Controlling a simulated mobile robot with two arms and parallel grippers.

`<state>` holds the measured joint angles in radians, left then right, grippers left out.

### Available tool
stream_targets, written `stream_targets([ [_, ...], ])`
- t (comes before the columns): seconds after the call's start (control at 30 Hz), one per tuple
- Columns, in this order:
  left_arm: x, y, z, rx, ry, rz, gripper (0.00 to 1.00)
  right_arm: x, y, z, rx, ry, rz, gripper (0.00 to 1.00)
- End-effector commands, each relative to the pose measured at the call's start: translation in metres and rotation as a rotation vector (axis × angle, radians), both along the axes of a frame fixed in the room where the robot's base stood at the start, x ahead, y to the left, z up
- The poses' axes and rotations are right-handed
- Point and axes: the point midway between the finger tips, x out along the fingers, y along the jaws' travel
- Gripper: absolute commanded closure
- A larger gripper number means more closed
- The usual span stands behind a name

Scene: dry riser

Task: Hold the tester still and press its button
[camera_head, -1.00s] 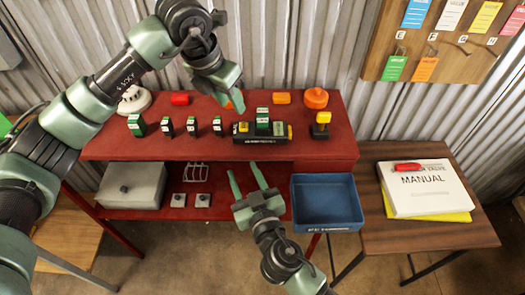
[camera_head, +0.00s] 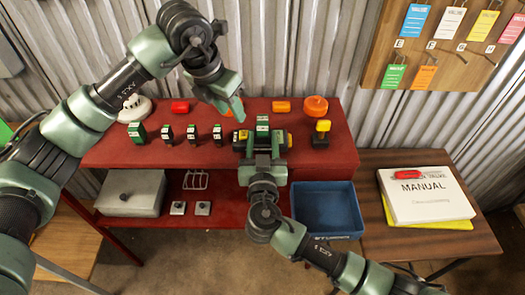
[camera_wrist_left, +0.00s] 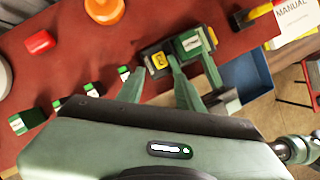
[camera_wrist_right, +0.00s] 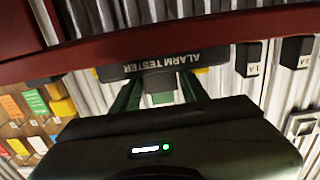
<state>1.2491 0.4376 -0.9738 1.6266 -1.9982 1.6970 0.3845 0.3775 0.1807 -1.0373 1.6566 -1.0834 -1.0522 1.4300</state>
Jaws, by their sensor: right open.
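The tester (camera_head: 262,126) is a black unit lettered ALARM TESTER in the right wrist view (camera_wrist_right: 165,63), with a green-and-white block on top. It stands at the red bench's front edge. A yellow part (camera_wrist_left: 158,61) shows on it in the left wrist view; I cannot tell which part is the button. My right gripper (camera_head: 263,143) is open, its fingers at the tester's front; its fingertips are partly hidden, so contact is unclear. My left gripper (camera_head: 236,112) is open and empty, pointing down above the bench, just left of and behind the tester.
Several small green-and-white blocks (camera_head: 167,133) stand left of the tester. A yellow-topped black piece (camera_head: 321,135) stands to its right, with orange items (camera_head: 315,106) behind. A blue bin (camera_head: 327,208) sits lower right. A side table holds a manual (camera_head: 425,195).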

Motion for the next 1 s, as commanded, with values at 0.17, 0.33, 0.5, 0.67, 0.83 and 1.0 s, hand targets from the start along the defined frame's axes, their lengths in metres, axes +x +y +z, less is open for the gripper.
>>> stream_targets([
  [0.17, 0.0, 0.0, 0.0, 0.0, 0.0, 0.0, 0.64, 0.0118, 0.0001, 0.0007, 0.0, -0.001, 0.0, 0.56],
  [0.33, 0.0, 0.0, 0.0, 0.0, 0.0, 0.0, 0.64, 0.0129, 0.0001, 0.0003, 0.001, 0.0, 0.0, 0.56],
  [0.5, 0.0, 0.0, 0.0, 0.0, 0.0, 0.0, 0.64, 0.0127, 0.0001, 0.0002, 0.001, 0.0, 0.0, 0.76],
  [0.67, 0.0, 0.0, 0.0, 0.0, 0.0, 0.0, 0.66, 0.0126, 0.0, 0.0001, 0.0, 0.0, 0.0, 1.0],
  [0.83, 0.0, 0.0, 0.0, 0.0, 0.0, 0.0, 1.0, 0.0125, 0.0, 0.0, 0.0, 0.0, 0.0, 1.0],
  [1.0, 0.0, 0.0, 0.0, 0.0, 0.0, 0.0, 1.0, 0.0125, -0.0001, -0.0001, 0.0, 0.0, 0.0, 1.0],
])
